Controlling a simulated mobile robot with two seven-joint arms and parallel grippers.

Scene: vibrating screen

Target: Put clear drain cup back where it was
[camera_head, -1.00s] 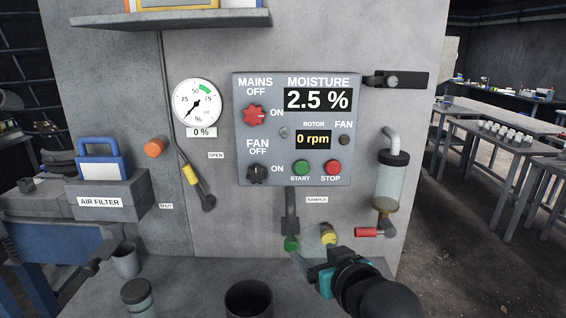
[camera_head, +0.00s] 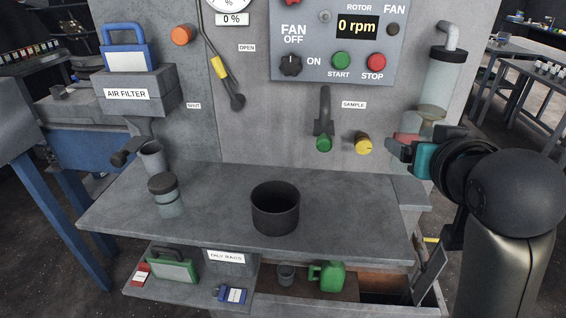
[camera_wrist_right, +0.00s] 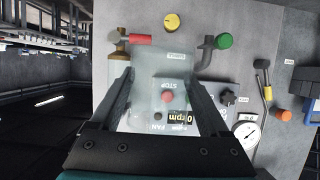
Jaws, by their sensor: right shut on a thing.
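My right gripper (camera_head: 396,150) is raised beside the panel's lower right edge, just below the glass bowl (camera_head: 440,85) of the drain unit. In the right wrist view its two fingers are shut on the clear drain cup (camera_wrist_right: 150,65), a see-through pale vessel with the panel showing through it. In the head view I cannot make the cup out against the grey panel. The drain's red handle (camera_wrist_right: 141,39) and brass fitting (camera_wrist_right: 120,50) lie just beyond the cup in the wrist view. My left gripper is not in view.
A black pot (camera_head: 275,212) and a clear jar with a dark lid (camera_head: 167,197) stand on the grey bench (camera_head: 340,205). A green knob (camera_head: 323,143) and a yellow knob (camera_head: 363,143) stick out from the panel. The bench's right part is clear.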

